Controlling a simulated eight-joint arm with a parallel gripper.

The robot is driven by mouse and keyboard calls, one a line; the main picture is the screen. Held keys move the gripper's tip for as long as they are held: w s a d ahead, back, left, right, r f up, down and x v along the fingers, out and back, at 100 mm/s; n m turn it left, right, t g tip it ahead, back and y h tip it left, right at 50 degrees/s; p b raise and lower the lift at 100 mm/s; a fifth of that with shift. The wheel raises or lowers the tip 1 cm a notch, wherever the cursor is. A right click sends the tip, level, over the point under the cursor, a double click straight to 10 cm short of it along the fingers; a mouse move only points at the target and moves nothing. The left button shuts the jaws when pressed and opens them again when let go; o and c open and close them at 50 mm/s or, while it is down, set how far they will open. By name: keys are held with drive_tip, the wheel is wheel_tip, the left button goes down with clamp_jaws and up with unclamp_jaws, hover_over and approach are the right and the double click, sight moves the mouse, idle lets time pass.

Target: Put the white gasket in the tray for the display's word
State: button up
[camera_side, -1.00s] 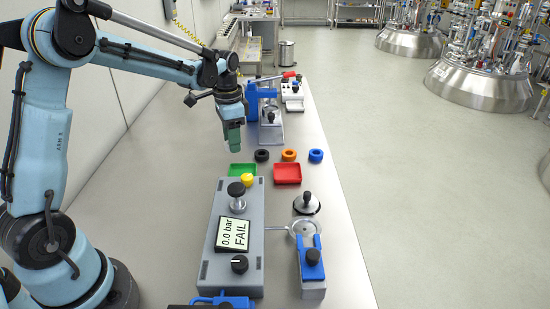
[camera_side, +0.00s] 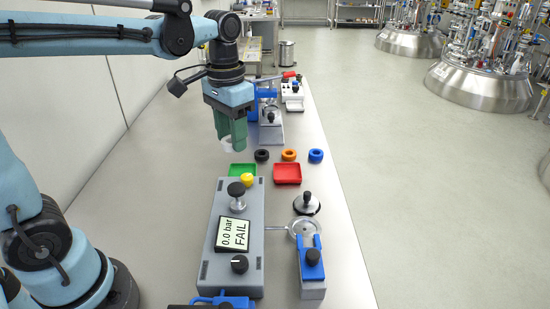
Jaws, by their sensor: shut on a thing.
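My gripper (camera_side: 231,146) has green fingers pointing down and is shut on the white gasket (camera_side: 227,142). The gasket is partly hidden by the fingers. They appear above the bench, just behind the green tray (camera_side: 237,173) in the picture; the exact height is hard to tell. The red tray (camera_side: 288,174) lies to the right of the green tray. Both trays look empty, though the green one is partly hidden by the grey tester. The tester's display (camera_side: 233,234) reads "0.0 bar FAIL".
Black (camera_side: 262,155), orange (camera_side: 289,155) and blue (camera_side: 316,155) gaskets lie in a row behind the trays. The grey tester (camera_side: 211,270) with a yellow button (camera_side: 247,180) stands in front. A blue clamp (camera_side: 311,262) and a lidded fitting (camera_side: 306,205) are at right.

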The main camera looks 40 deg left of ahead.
drive_tip(key=shift+s+d+r+n, duration=0.25)
drive_tip(key=shift+s+d+n, duration=0.1)
drive_tip(key=shift+s, duration=0.15)
drive_tip(key=w+d+f+m, duration=0.5)
drive_tip(key=w+d, duration=0.4)
drive_tip(key=w, duration=0.3)
hover_over(287, 174)
wheel_tip(287, 174, down, 7)
drive_tip(key=shift+f, duration=2.05)
drive_tip(key=shift+f, duration=0.6)
